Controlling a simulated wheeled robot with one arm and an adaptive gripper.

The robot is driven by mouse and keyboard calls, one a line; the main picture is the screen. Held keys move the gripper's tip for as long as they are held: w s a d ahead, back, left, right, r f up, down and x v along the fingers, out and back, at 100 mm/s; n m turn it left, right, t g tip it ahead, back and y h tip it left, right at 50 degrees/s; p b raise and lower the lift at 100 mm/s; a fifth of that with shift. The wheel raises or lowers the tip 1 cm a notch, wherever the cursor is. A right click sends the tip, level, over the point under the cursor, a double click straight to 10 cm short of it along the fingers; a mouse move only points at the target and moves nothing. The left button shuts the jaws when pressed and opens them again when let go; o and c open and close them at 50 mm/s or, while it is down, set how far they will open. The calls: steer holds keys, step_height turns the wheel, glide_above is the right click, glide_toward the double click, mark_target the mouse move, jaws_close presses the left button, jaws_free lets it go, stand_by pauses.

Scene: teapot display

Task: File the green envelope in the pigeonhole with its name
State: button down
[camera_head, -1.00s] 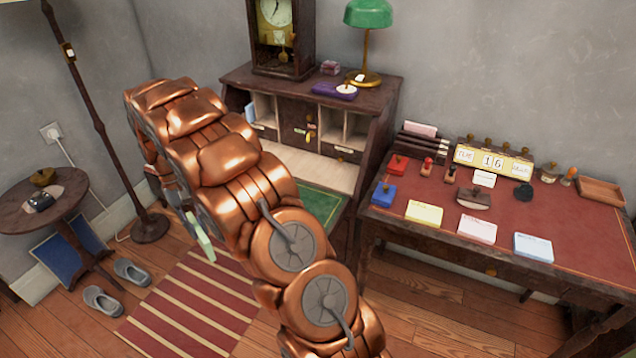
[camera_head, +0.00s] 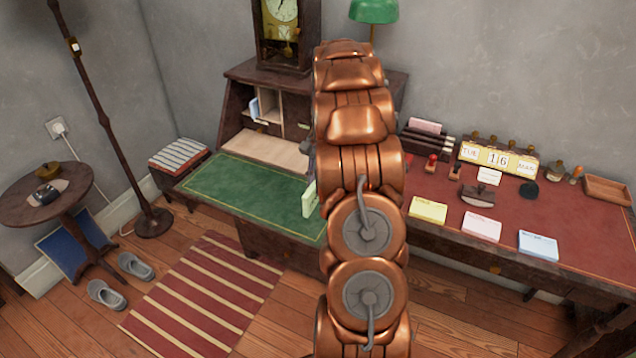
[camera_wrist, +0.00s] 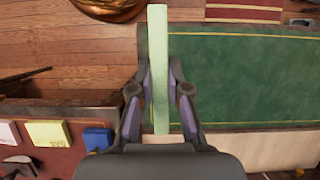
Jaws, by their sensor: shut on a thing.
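The green envelope (camera_head: 309,199) shows as a pale green slip at the left of my copper arm in the head view. In the wrist view the envelope (camera_wrist: 158,60) is held edge-on between the two fingers of my gripper (camera_wrist: 160,95), above the edge of the green writing surface. The secretary desk (camera_head: 232,100) has pigeonholes at its back. A left pigeonhole (camera_head: 268,107) shows, with a pale blue envelope (camera_head: 254,108) standing near it at the far left. My arm hides the right pigeonholes. No names on the pigeonholes are readable.
The green desk leaf (camera_head: 240,190) is bare. A clock (camera_head: 283,35) and a green lamp (camera_head: 373,11) stand on top of the desk. The red-topped table (camera_head: 570,215) at right bears note pads, stamps and a calendar (camera_head: 497,158). A striped stool (camera_head: 178,154) stands at left.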

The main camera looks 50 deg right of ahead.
steer(key=shift+s+d, duration=0.25)
steer(key=shift+d, duration=0.05)
steer(key=shift+f+b, duration=1.1)
steer(key=shift+f, duration=3.45)
steer(key=c, duration=1.1)
jaws_free()
steer(key=shift+o, duration=0.2)
steer(key=v, duration=1.1)
steer(key=shift+r, duration=0.1)
steer(key=shift+d+r, duration=0.15)
steer(key=shift+r, duration=0.25)
